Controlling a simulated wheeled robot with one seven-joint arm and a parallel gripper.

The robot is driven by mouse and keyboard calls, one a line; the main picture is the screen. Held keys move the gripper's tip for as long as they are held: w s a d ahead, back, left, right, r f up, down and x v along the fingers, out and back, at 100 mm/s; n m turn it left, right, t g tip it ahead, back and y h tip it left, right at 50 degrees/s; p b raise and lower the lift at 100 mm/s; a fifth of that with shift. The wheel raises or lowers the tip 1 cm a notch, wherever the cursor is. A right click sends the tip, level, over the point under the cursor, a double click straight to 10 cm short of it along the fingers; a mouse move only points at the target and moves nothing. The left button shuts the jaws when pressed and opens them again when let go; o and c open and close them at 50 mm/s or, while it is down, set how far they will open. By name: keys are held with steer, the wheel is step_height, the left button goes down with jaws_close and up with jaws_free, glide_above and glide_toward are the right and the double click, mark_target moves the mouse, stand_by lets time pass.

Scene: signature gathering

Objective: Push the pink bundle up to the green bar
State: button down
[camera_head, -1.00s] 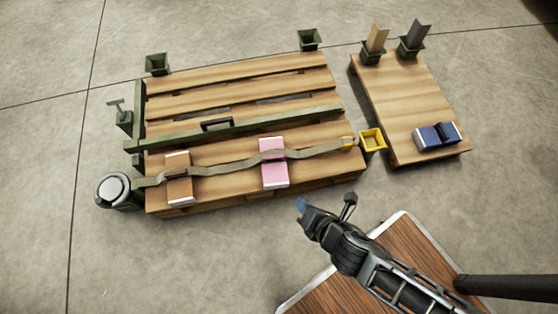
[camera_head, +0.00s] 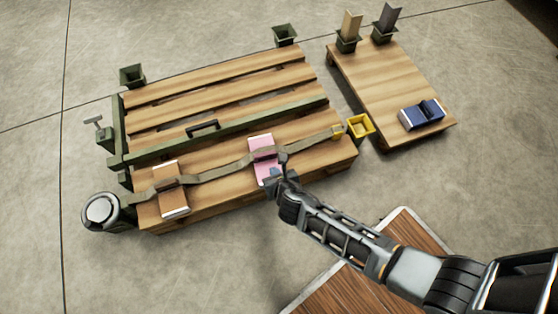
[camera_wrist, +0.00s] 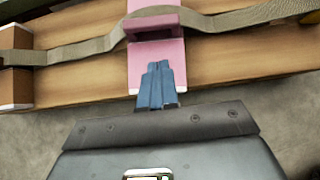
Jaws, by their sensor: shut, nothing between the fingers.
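The pink bundle (camera_head: 265,146) lies on the front part of a slatted wooden pallet (camera_head: 300,150), with a strap (camera_head: 225,171) running across its top. The green bar (camera_head: 235,130) with a black handle lies across the pallet behind the bundle, with a gap between them. My gripper (camera_head: 275,175) is shut and empty at the bundle's near end. In the wrist view its blue fingertips (camera_wrist: 159,72) are over or against the near part of the pink bundle (camera_wrist: 155,50); I cannot tell whether they touch it.
A brown bundle (camera_head: 171,190) lies under the strap to the left, by a round reel (camera_head: 100,211). A yellow box (camera_head: 360,126) is at the pallet's right edge. A low table (camera_head: 385,85) holds a dark blue bundle (camera_head: 422,115).

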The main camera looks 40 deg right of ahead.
glide_toward(264, 150)
steer(key=shift+w+f+b, duration=0.1)
steer(key=shift+f+b, duration=0.25)
steer(key=shift+f, duration=0.55)
steer(key=shift+w+d, duration=0.1)
steer(key=shift+w, duration=0.05)
steer(key=w, duration=0.2)
steer(key=w+d, duration=0.1)
steer(key=w, duration=0.1)
steer(key=w+d+p, duration=0.1)
steer(key=w, duration=0.1)
steer(key=shift+w, duration=0.15)
